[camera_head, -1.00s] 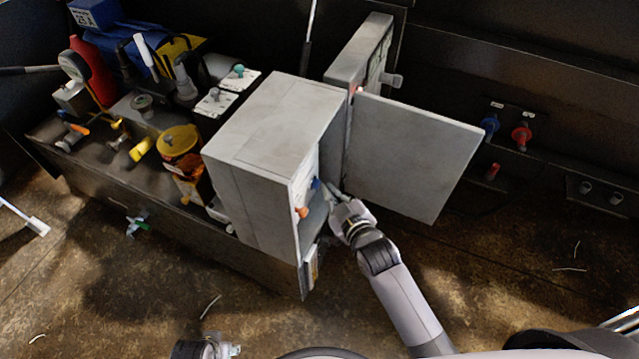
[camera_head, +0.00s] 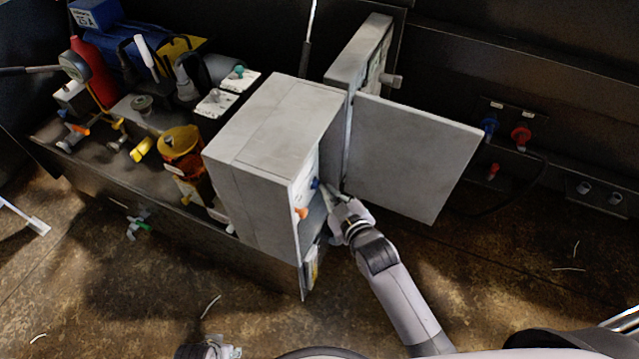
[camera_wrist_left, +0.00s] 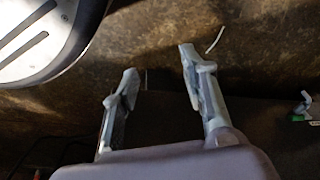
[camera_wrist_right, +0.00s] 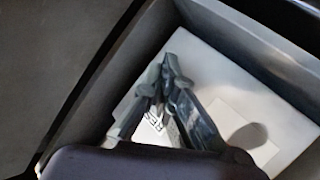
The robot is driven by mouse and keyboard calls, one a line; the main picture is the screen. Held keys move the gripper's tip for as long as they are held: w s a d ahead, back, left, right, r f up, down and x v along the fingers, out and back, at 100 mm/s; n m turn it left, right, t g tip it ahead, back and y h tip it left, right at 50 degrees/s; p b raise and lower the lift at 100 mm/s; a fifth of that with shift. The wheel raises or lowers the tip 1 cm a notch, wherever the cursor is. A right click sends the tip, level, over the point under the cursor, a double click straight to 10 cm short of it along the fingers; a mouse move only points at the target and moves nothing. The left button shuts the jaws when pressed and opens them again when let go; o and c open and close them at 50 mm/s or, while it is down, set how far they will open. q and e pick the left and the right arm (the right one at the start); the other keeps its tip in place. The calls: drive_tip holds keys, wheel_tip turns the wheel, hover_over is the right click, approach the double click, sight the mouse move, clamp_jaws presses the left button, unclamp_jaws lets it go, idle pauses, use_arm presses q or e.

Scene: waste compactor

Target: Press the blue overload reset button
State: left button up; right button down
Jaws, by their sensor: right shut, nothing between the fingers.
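The blue button (camera_head: 315,184) shows as a small blue spot on the inner panel of the grey control box (camera_head: 270,130), just above an orange knob (camera_head: 301,213). My right gripper (camera_head: 330,190) is shut and empty, its tips at the box's open front, close to the right of the blue button. Whether they touch is not clear. In the right wrist view, the shut fingers (camera_wrist_right: 168,75) lie over a pale panel (camera_wrist_right: 215,65) with partly covered lettering; no blue shows there. My left gripper (camera_wrist_left: 158,68) is open and empty above the floor.
The box's open door (camera_head: 410,155) stands right of my right gripper. A workbench (camera_head: 100,180) with a yellow-orange canister (camera_head: 180,145) and several tools is at left. Blue (camera_head: 489,125) and red (camera_head: 521,136) wall fittings are at right. The front floor is mostly clear.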

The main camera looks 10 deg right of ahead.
use_arm(q)
drive_tip(key=shift+s+a+f+p, duration=0.1)
drive_tip(key=shift+s+f, duration=0.15)
drive_tip(key=shift+f, duration=0.25)
drive_tip(key=shift+s+d+f+p, duration=0.15)
drive_tip(key=shift+s+f, duration=0.1)
drive_tip(key=shift+f, duration=0.3)
drive_tip(key=shift+s+a+f+p, duration=0.15)
drive_tip(key=shift+s+f, duration=0.1)
drive_tip(key=shift+f, duration=0.25)
use_arm(e)
drive_tip(key=shift+s+d, duration=0.35)
drive_tip(key=shift+d, duration=0.2)
use_arm(q)
drive_tip(key=shift+r, duration=0.1)
drive_tip(key=s+f+p, duration=0.2)
drive_tip(key=s+f, duration=0.3)
drive_tip(key=shift+s+a+f+g, duration=0.25)
drive_tip(key=shift+s+a+g, duration=0.15)
use_arm(e)
drive_tip(key=s+d, duration=0.1)
drive_tip(key=d, duration=0.1)
drive_tip(key=s+d, duration=0.1)
drive_tip(key=d, duration=0.1)
drive_tip(key=shift+s, duration=0.4)
use_arm(q)
drive_tip(key=shift+w+a+r, duration=0.1)
drive_tip(key=shift+w, duration=0.1)
